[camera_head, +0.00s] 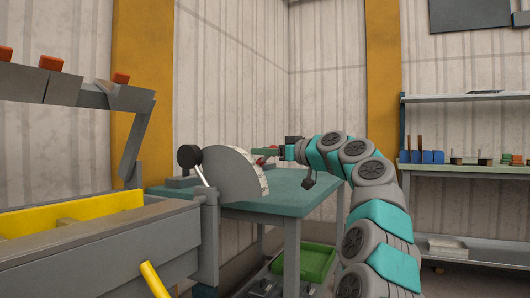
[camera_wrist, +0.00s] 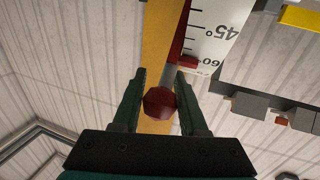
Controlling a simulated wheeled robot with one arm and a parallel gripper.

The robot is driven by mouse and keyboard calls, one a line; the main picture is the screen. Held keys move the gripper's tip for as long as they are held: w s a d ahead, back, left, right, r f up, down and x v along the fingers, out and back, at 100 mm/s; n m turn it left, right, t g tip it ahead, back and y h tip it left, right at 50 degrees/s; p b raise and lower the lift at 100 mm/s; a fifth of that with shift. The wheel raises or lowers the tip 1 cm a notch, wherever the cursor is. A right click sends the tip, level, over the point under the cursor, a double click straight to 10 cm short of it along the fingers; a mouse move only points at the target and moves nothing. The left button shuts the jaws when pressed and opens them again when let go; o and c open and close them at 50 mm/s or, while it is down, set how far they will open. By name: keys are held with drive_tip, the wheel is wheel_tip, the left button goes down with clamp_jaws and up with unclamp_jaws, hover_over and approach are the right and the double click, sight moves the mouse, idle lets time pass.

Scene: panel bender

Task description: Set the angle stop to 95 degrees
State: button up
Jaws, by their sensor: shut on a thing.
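The angle stop's white scale (camera_wrist: 208,35) shows in the wrist view with printed 45° and 60° marks. A red pointer (camera_wrist: 188,62) lies at the scale's edge, close to the 60° mark. In the head view, the scale runs along the curved edge of a grey plate (camera_head: 232,176). A dark red faceted knob (camera_wrist: 160,102) sits between the green fingers of my gripper (camera_wrist: 161,88), which is shut on it. In the head view, my gripper (camera_head: 264,152) reaches in from the right at the plate's upper right edge. The 95° mark is not in view.
A lever with a black ball (camera_head: 188,156) stands left of the plate. The grey bender body (camera_head: 110,250) with a yellow bar (camera_head: 72,214) fills the left. A teal table (camera_head: 300,190) is beneath my arm, with a green crate (camera_head: 318,262) below. Shelves (camera_head: 465,168) stand at right.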

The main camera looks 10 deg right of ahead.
clamp_jaws()
drive_tip(key=shift+a+r, duration=0.15)
idle(0.9)
